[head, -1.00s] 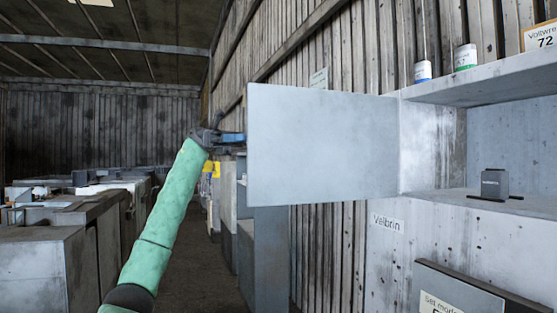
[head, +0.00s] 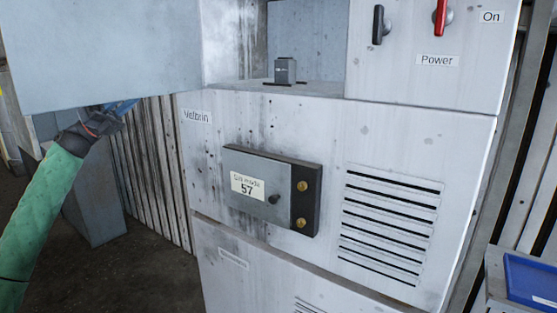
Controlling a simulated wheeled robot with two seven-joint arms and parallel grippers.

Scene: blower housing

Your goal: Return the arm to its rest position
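My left arm comes in from the left in a green sleeve, and my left gripper (head: 122,107) is at the lower edge of the open grey door (head: 100,45). Part of the gripper is hidden behind the door, and its fingers are too small and covered to tell whether they are open. I cannot tell whether it touches the door. My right gripper is not in view.
The grey cabinet (head: 285,118) fills the middle, with a small dark block (head: 285,70) in its open compartment. A blue tray (head: 530,280) is at lower right.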

